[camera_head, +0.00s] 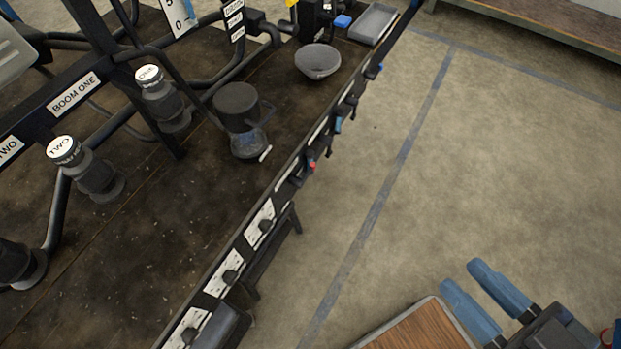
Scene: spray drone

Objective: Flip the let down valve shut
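A row of small valves and knobs runs along the front edge of the dark bench (185,190). One has a red tip (311,165), another a blue handle (338,125), and one nearer the far end has a blue tip (379,68). Black knobs on white plates (231,277) sit nearer along the same edge. Their labels are too small to read, so I cannot tell which is the let down valve. My gripper (464,277) has two blue fingers spread apart with nothing between them. It is at the lower right, over the floor, well away from the bench edge.
A dark filter with a clear bowl (248,143), a grey bowl (318,61) and a grey tray (373,23) stand on the bench. Boom valves one (160,98) and two (85,168) are at left. A wood-topped surface (430,330) is below; open floor lies between.

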